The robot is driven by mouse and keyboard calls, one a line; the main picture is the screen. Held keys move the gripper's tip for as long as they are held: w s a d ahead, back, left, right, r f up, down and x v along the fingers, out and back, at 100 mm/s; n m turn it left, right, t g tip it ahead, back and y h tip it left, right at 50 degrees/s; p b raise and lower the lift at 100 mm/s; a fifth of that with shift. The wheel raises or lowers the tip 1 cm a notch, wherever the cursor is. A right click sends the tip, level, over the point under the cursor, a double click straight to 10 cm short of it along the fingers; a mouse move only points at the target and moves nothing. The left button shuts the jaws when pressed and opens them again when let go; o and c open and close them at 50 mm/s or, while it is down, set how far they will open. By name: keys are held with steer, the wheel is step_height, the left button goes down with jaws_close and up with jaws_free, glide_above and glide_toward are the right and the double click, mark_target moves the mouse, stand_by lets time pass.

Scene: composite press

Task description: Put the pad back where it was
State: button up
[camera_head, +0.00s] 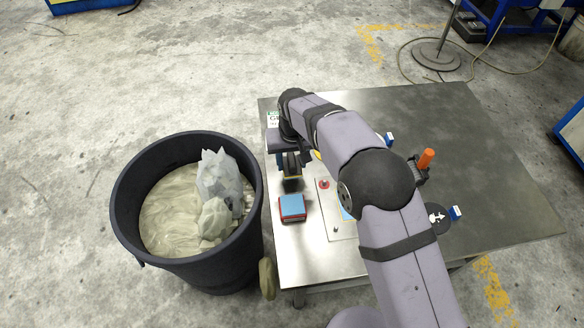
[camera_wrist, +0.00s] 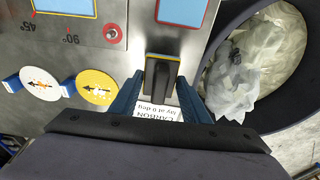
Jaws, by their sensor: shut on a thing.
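My gripper (camera_head: 288,163) is over the left part of the metal table. In the wrist view my gripper (camera_wrist: 160,84) has its two blue fingers shut on a dark block-like pad (camera_wrist: 162,70) with dull yellow-brown edges. The pad also shows below the gripper in the head view (camera_head: 293,184). I cannot tell whether it touches the table. A white card (camera_wrist: 157,110) reading CARBON lies below, between the fingers. A red box with a blue top (camera_head: 292,205) stands close by on the table, in front of the gripper in the head view.
A dark bin (camera_head: 190,262) with crumpled plastic stands against the table's left side. A panel with a red button (camera_wrist: 112,33) lies beside the pad. White (camera_wrist: 40,84) and yellow (camera_wrist: 97,87) arrow discs lie left of it. An orange-handled tool (camera_head: 426,158) stands farther right.

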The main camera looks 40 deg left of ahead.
mark_target(292, 170)
steer(key=shift+f+p, duration=0.3)
steer(key=shift+f, duration=1.5)
steer(key=shift+f, duration=0.2)
steer(key=o, duration=1.1)
steer(key=r, duration=0.4)
steer(key=s+d+r, duration=0.1)
steer(key=r, duration=0.3)
steer(key=r+b, duration=0.1)
steer(key=r, duration=0.3)
steer(key=shift+s+d+r, duration=0.15)
steer(key=shift+s+d, duration=0.05)
